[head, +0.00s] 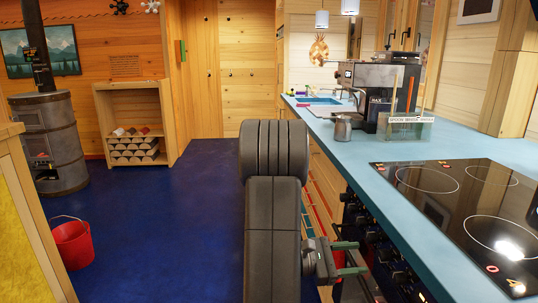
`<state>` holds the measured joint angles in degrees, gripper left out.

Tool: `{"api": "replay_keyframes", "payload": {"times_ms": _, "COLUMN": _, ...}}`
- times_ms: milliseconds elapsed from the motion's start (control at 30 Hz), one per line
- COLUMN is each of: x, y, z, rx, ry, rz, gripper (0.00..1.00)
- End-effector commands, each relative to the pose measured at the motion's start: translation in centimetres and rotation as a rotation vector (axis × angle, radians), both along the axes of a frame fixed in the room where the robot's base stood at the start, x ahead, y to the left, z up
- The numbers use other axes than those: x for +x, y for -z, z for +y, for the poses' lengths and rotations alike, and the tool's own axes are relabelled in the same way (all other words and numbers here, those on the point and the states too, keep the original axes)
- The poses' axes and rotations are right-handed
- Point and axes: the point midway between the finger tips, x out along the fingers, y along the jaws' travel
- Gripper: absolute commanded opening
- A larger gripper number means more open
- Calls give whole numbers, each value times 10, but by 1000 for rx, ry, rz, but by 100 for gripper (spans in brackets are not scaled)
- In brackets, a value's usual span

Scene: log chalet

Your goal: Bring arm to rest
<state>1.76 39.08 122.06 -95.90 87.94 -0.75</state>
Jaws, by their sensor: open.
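My arm is folded in front of the camera in the head view, its dark links upright in the middle. My gripper (348,258) shows low at right of the arm, beside the front of the counter and below its top. Its green-tipped fingers are apart, and I see nothing between them. Part of the gripper's wrist is hidden behind the arm link.
The blue counter (365,150) runs along the right with a black cooktop (465,205), a coffee machine (375,85) and a metal pitcher (342,128). A red bucket (72,243), a stove (50,140) and a log shelf (133,125) stand left. The blue floor (190,220) between is clear.

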Motion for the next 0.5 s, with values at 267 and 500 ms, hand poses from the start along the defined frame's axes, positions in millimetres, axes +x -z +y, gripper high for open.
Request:
{"api": "replay_keyframes", "payload": {"times_ms": 267, "x": -2, "y": -1, "z": 36, "rx": -1, "ry": -5, "rz": 0, "gripper": 53}}
{"api": "replay_keyframes", "payload": {"times_ms": 500, "x": -4, "y": -1, "z": 63, "rx": 0, "ry": -4, "rz": -1, "gripper": 53}}
